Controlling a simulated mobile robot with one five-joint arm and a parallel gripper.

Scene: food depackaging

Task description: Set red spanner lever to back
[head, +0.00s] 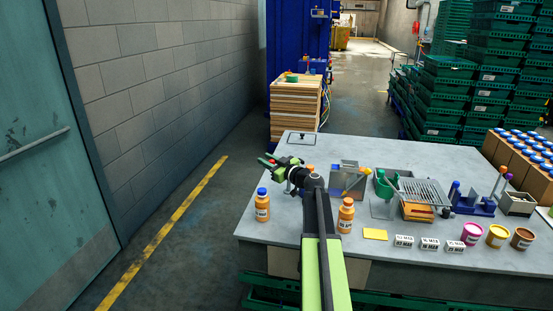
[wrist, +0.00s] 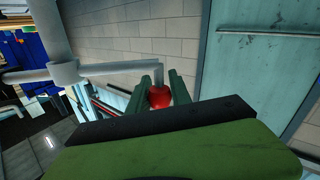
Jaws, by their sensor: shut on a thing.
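In the wrist view a red knob (wrist: 159,97), which looks like the grip of the red spanner lever, sits between the two green fingers of my gripper (wrist: 158,86). The fingers are shut on it. A pale grey bar (wrist: 115,69) runs from a collar (wrist: 64,73) on the left and bends down toward the knob. In the head view my gripper (head: 268,161) is past the left edge of the table, pointing left, with a bit of red at its tips. The bar cannot be made out there, and I cannot tell the lever's setting.
The grey table (head: 290,240) holds an orange bottle with a blue cap (head: 262,206), another orange bottle (head: 346,216), a wire rack (head: 424,192) and several small pots at the right. Green crates (head: 450,85) stand behind. Floor left of the table is clear up to the block wall (head: 150,70).

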